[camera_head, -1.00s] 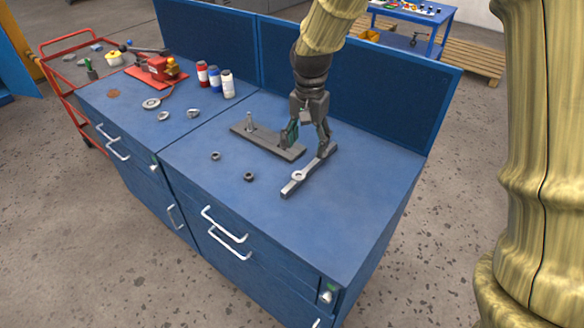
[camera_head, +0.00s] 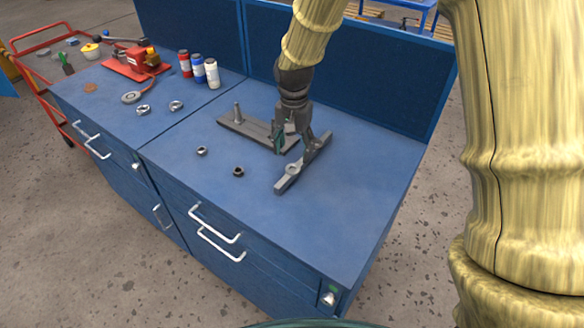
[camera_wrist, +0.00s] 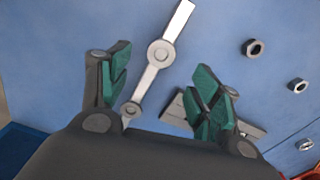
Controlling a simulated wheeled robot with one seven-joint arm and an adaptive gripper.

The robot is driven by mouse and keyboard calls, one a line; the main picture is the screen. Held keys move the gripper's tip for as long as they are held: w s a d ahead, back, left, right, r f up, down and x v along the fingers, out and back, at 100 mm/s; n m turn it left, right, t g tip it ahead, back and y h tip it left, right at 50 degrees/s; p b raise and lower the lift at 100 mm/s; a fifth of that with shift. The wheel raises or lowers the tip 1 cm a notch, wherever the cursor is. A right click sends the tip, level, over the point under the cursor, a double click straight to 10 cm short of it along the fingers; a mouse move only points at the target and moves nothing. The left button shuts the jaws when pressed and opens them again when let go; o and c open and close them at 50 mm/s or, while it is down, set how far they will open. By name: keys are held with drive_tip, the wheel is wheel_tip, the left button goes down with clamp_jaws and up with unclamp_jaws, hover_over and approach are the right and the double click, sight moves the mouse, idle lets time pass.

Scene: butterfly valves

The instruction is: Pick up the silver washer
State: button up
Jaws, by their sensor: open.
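No loose washer can be told for certain. In the wrist view a round silver ring (camera_wrist: 161,53) sits on the long grey bar (camera_wrist: 178,24); I cannot tell whether it is separate from the bar. It also shows on the bar in the head view (camera_head: 291,169). Two silver rings, one nearer (camera_head: 143,110) and one farther (camera_head: 176,105), lie on the left part of the bench; they could be washers or nuts. My gripper (camera_head: 293,146) is open and empty, pointing down above the bar's far half. In the wrist view the bar passes between its green-padded fingers (camera_wrist: 160,92).
A grey plate with an upright peg (camera_head: 237,113) lies behind. Bottles (camera_head: 198,69) and a red tool (camera_head: 137,66) stand farther left. A blue panel (camera_head: 340,75) edges the back. The front right top is clear.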

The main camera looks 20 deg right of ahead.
sight(292, 171)
drive_tip(key=shift+s+f, duration=0.15)
drive_tip(key=shift+f, duration=0.25)
drive_tip(key=shift+a+f+p, duration=0.2)
drive_tip(key=shift+f+p, duration=0.7)
drive_tip(key=shift+f, duration=1.65)
drive_tip(key=shift+f, duration=0.25)
drive_tip(key=c, duration=1.1)
